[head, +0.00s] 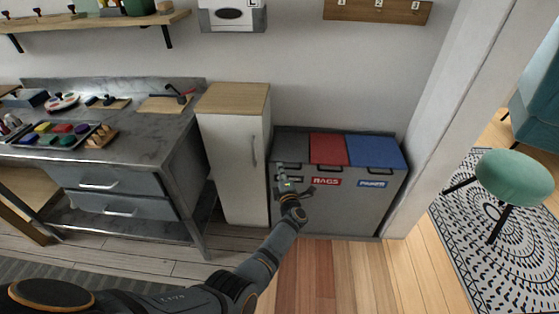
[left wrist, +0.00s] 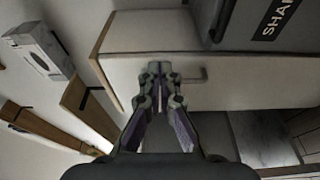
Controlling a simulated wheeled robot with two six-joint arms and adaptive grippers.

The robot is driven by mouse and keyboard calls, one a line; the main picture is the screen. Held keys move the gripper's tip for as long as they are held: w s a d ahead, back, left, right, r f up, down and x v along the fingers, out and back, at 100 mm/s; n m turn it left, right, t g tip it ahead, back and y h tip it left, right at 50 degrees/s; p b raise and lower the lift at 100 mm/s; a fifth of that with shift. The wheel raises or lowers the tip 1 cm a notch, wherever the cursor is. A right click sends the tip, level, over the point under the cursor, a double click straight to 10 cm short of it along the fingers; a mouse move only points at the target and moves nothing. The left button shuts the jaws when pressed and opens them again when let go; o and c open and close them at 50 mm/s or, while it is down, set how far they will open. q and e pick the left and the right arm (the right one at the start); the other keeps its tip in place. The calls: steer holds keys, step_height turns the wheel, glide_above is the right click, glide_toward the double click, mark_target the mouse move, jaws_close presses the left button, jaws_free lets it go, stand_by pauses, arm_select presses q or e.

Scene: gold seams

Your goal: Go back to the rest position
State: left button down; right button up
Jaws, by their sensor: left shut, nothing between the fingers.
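My left arm (head: 255,270) reaches forward from the bottom of the head view. Its left gripper (head: 284,180) is in front of the grey sorting bin, near the left lid and label. In the left wrist view the left gripper (left wrist: 160,75) shows with its fingers close together and nothing between them. Behind it there is the white cabinet (left wrist: 210,85) with its handle. My right gripper is in neither view.
The grey bin (head: 330,212) has a dark, a red (head: 328,148) and a blue lid (head: 375,151). Left of it stand the white cabinet (head: 232,160) and a metal workbench (head: 150,135) with paints. A green stool (head: 514,172) is at the right. The wooden floor (head: 335,270) is clear.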

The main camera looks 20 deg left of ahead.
arm_select(q)
steer(key=s+f+m+g+h, duration=0.35)
steer(key=s+f+m, duration=0.55)
steer(key=s+f, duration=0.65)
steer(key=s+f+m+g+h, duration=0.4)
steer(key=s+f+m, duration=0.6)
steer(key=f, duration=0.8)
steer(key=s+a+f+m+g, duration=0.2)
steer(key=s+f, duration=0.1)
steer(key=s, duration=0.8)
steer(key=s+a+f+m+g, duration=0.1)
steer(key=s+a+f+g, duration=0.2)
steer(key=s, duration=0.7)
steer(key=s+a+f+m+g, duration=0.2)
steer(key=s+f, duration=0.2)
steer(key=s, duration=0.7)
step_height(320, 180, up, 13)
steer(key=s+p, duration=0.1)
steer(key=p, duration=1.1)
steer(key=shift+a+p, duration=0.15)
steer(key=shift+p, duration=0.2)
steer(key=shift+h, duration=0.25)
